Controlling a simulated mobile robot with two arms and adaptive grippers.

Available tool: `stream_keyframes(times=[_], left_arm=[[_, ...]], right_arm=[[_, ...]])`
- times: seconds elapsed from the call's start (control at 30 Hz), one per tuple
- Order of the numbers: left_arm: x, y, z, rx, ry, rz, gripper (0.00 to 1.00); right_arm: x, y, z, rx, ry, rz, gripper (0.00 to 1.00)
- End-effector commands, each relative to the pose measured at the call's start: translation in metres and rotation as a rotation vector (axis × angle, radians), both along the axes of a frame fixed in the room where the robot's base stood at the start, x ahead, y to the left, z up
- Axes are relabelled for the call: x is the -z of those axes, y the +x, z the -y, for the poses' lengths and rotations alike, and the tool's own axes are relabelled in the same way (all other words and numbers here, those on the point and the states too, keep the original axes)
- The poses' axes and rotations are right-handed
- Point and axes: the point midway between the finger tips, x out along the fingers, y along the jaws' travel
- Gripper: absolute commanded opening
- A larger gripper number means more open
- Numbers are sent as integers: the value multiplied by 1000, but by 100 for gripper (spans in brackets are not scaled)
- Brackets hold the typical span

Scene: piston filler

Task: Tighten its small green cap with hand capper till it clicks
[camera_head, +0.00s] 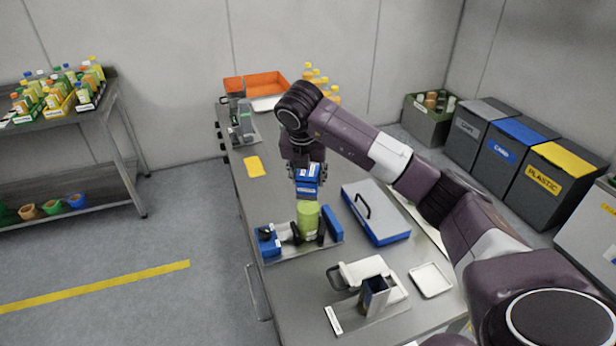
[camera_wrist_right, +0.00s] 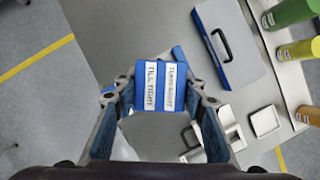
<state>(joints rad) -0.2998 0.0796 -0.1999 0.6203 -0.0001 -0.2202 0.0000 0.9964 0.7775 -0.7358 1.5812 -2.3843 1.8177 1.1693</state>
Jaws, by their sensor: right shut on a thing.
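The hand capper (camera_head: 307,180) is a blue block with white labels. In the right wrist view the capper (camera_wrist_right: 160,88) shows the words "TURN RIGHT" and "TILL TIGHT". My right gripper (camera_head: 305,168) points down and is shut on it, with a finger on each side. A yellow-green bottle (camera_head: 308,220) stands upright in a blue and black holder (camera_head: 268,240) directly below the capper. I cannot tell whether the capper touches it. The small green cap is not visible. My left gripper is out of view.
A blue and grey case (camera_head: 375,212) lies right of the holder. A dark upright block (camera_head: 374,297) and a white tray (camera_head: 431,280) are nearer. A yellow card (camera_head: 254,167) lies further back on the steel table. Orange trays (camera_head: 262,84) stand at the far end.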

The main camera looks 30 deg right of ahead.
Motion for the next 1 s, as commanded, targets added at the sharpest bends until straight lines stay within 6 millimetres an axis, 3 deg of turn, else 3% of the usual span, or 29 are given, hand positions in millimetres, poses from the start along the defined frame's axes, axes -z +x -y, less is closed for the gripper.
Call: stream_keyframes(times=[0.47, 1.0], left_arm=[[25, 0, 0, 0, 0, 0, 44], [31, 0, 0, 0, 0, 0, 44]], right_arm=[[1, 0, 2, -438, -2, 4, 5], [0, 0, 1, -814, 1, 2, 5]])
